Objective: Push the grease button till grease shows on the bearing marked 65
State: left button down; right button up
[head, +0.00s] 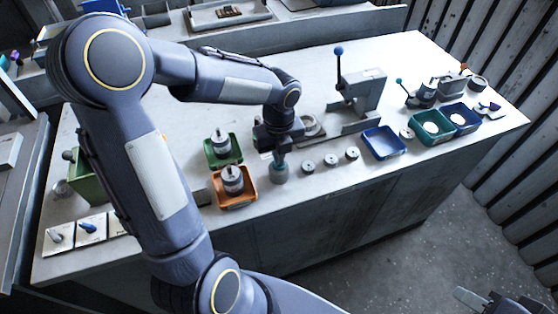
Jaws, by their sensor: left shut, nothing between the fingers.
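My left gripper (279,158) is shut and points down, its fingertips at the top of a small grey cylinder (279,176) near the front edge of the bench. I cannot tell whether they touch it, and the gripper hides its top. I cannot make out a grease button or grease. Small round grey bearing-like parts (308,167), (331,160) and (352,153) stand in a row to the right of the cylinder. Their markings are too small to read, so I cannot tell which is 65. My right gripper (480,300) is partly in view at the bottom right, away from the bench.
An orange tray (236,204) and a green tray (210,163) with grey parts stand left of the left gripper. A lever press (360,92) stands behind the row. A blue tray (384,143) is to the right.

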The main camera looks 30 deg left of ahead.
pick_arm(q)
jog(key=shift+f, duration=0.35)
jog(key=shift+r+p, duration=0.85)
jog(key=shift+r, duration=0.1)
jog(key=shift+f, duration=0.1)
jog(key=shift+f+b, duration=0.7)
jog(key=shift+f, duration=0.15)
jog(key=shift+r+p, duration=0.9)
jog(key=shift+r, duration=0.05)
notch_tip(320, 180, up, 6)
jog(key=p, duration=0.5)
jog(key=shift+p, duration=0.35)
